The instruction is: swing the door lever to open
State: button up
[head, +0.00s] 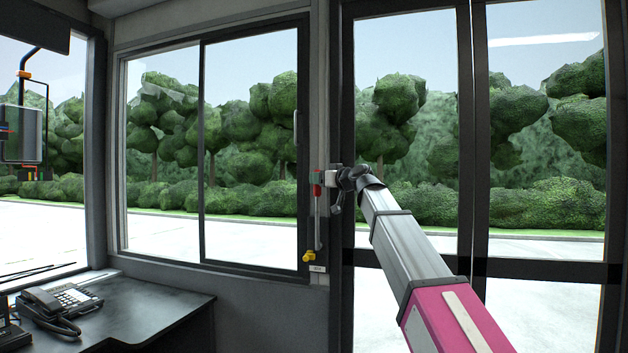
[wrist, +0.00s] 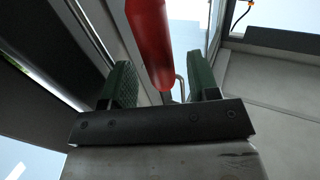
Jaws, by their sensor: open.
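The door lever (head: 318,215) is a thin grey bar that stands nearly upright on the post between the side window and the glass door. It has a red grip at its upper end and a yellow base at its lower end. My gripper (head: 324,178) is at the red grip. In the wrist view the red grip (wrist: 151,38) runs down from the top towards the gap between the green finger pads of my gripper (wrist: 162,82). The pads are apart, one on each side of the grip.
The double glass door (head: 466,130) is shut, behind my arm on the right. A sliding window (head: 201,150) is to the left of the lever. A dark desk (head: 150,310) with a telephone (head: 62,301) stands at lower left. A small label is below the yellow base.

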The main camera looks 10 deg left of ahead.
jog(key=x, duration=0.3)
jog(key=shift+w+a, duration=0.2)
jog(key=shift+a, duration=0.05)
